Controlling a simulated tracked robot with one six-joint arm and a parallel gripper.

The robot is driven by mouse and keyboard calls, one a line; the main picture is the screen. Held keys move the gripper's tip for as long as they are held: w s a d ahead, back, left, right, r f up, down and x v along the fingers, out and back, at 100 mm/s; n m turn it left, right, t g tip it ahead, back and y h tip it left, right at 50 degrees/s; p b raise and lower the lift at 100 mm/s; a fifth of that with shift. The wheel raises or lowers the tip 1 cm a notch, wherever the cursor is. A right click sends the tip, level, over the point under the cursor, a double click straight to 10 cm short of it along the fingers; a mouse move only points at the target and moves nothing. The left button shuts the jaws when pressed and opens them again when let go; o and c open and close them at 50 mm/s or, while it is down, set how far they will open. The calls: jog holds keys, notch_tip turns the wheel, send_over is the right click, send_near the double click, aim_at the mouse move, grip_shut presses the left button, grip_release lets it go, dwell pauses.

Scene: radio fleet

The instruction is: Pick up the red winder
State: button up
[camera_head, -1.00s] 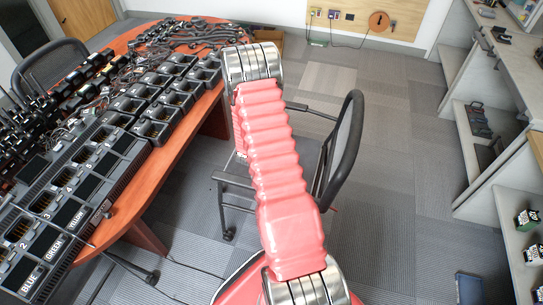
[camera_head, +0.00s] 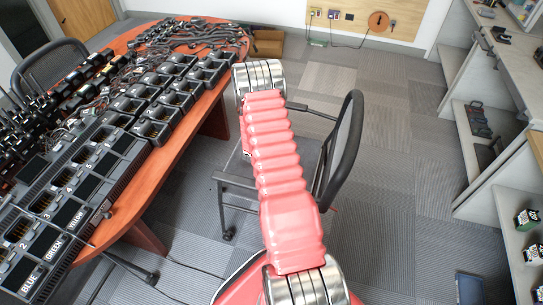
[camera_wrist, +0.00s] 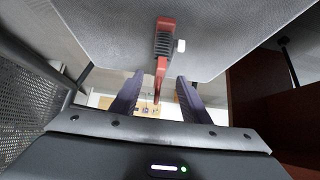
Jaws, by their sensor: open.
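The red winder (camera_wrist: 166,28), a red piece with a black ridged part and a thin red end, shows in the upper middle of the wrist view against a grey panel (camera_wrist: 225,25). My gripper (camera_wrist: 160,80) has its two dark fingers spread apart, one on each side of the winder's thin red end. I see no clear contact between the fingers and the winder. In the head view my red arm reaches over the chair (camera_head: 345,150); the gripper and the winder are not visible there.
A wooden table (camera_head: 178,150) with several radio chargers (camera_head: 155,125) stands at left. The black chair is beside it, under my arm. Shelves (camera_head: 510,215) line the right side. Carpet (camera_head: 400,180) between chair and shelves is largely clear.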

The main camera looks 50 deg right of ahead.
jog(key=shift+x, duration=2.3)
jog(key=shift+s, duration=0.1)
jog(key=shift+c, duration=0.7)
grip_shut()
jog(key=shift+r, duration=0.1)
jog(key=shift+r, duration=4.9)
